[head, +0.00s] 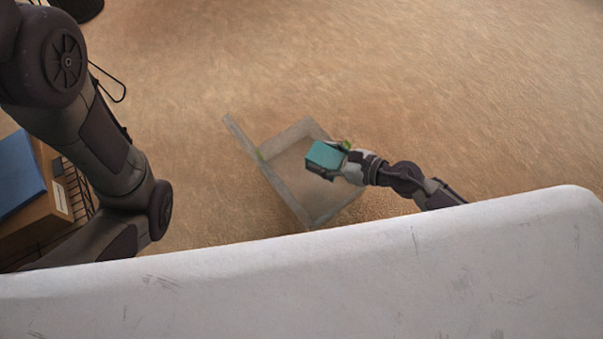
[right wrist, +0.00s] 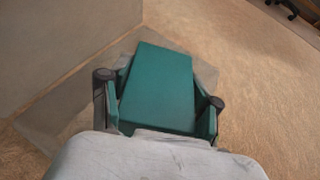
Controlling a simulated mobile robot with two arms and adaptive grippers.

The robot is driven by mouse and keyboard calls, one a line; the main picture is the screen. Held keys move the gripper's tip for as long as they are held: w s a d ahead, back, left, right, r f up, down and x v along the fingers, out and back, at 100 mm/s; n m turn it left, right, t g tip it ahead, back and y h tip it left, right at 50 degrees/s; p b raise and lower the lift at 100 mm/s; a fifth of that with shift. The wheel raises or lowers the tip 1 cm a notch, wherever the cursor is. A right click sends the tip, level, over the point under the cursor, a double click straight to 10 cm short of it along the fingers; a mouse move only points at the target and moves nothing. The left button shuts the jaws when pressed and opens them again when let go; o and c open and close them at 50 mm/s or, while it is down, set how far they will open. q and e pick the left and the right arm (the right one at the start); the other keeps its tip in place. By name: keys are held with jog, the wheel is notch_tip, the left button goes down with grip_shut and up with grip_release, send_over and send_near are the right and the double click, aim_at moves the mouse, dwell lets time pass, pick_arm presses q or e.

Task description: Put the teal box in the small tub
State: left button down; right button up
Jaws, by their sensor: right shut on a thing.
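The teal box (head: 325,156) is held in my right gripper (head: 338,164), whose fingers are shut on its sides. In the right wrist view the box (right wrist: 157,88) fills the middle, between the two fingers. The small tub (head: 293,203) is a grey, see-through container on the floor, with green clips and its lid (head: 241,138) swung open to the left. The box and gripper are over the tub's opening, towards its right side; how high they are above its floor I cannot tell. My left arm shows at the left, but its gripper is hidden.
A cardboard box (head: 57,205) with a blue thing (head: 18,178) on top stands at the left, by a dark wire rack. A dark round object (head: 78,8) is at the top left. The brown floor around the tub is mostly clear.

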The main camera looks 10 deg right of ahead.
jog(key=b+x, duration=0.1)
jog(key=x, duration=0.3)
jog(key=f+b+x, duration=0.1)
jog(key=b+x, duration=0.1)
jog(key=x, duration=0.2)
jog(key=s+b+x, duration=0.1)
jog(key=b+x, duration=0.1)
jog(key=x, duration=0.2)
jog(key=shift+a+f, duration=0.1)
jog(key=shift+f, duration=0.3)
notch_tip(320, 180, down, 4)
jog(key=b, duration=0.4)
jog(key=shift+f, duration=0.15)
jog(key=o, duration=1.1)
